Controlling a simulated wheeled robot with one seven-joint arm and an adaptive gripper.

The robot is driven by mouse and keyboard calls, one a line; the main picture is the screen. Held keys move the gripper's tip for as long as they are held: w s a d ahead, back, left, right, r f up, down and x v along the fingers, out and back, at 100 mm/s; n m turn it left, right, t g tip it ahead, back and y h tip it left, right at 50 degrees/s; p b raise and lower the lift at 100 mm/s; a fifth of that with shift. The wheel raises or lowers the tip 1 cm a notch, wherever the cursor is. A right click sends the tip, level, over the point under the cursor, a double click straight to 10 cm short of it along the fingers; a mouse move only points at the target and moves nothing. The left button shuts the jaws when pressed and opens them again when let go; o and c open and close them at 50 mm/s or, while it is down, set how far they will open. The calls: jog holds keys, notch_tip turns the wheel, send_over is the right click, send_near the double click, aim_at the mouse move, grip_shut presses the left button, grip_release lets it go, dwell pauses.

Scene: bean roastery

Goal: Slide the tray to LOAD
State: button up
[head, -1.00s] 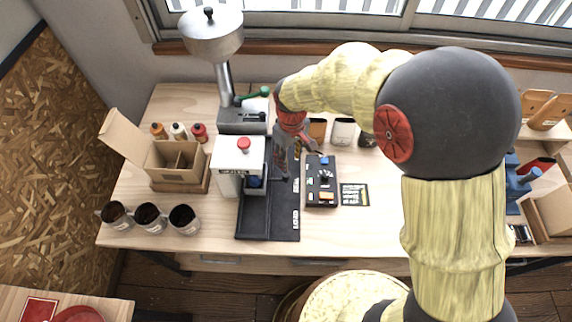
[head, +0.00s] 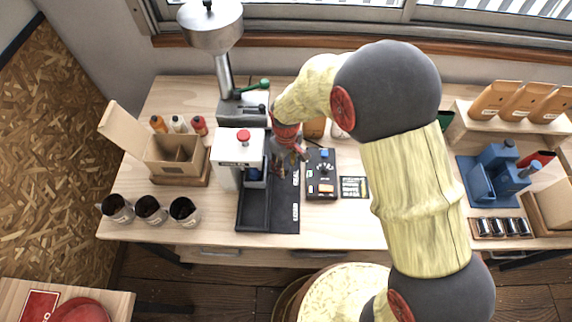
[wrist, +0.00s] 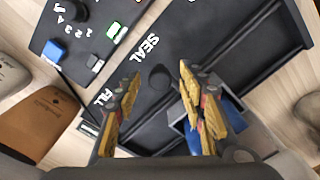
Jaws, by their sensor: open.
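The black slide track (head: 283,213) runs front to back on the bench, with SEAL and LOAD printed along its right edge; LOAD is at the front end. A dark tray with a grey rim (wrist: 178,122) shows in part in the wrist view, with a blue thing (wrist: 215,122) at it. The blue thing (head: 254,173) also shows beside the white press in the head view. A round black knob (wrist: 158,77) stands by the SEAL label, between my fingers. My gripper (head: 287,165) is open over the track; in the wrist view its fingertips (wrist: 156,88) flank the knob, contact unclear.
The white press (head: 238,158) with a red button stands over the track's left side. A control box (head: 321,183) sits close on the right. Dark-filled cups (head: 150,209) and an open carton (head: 180,160) are at left. The track's front end is clear.

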jog(key=shift+c, duration=0.5)
grip_shut()
dwell(0.3)
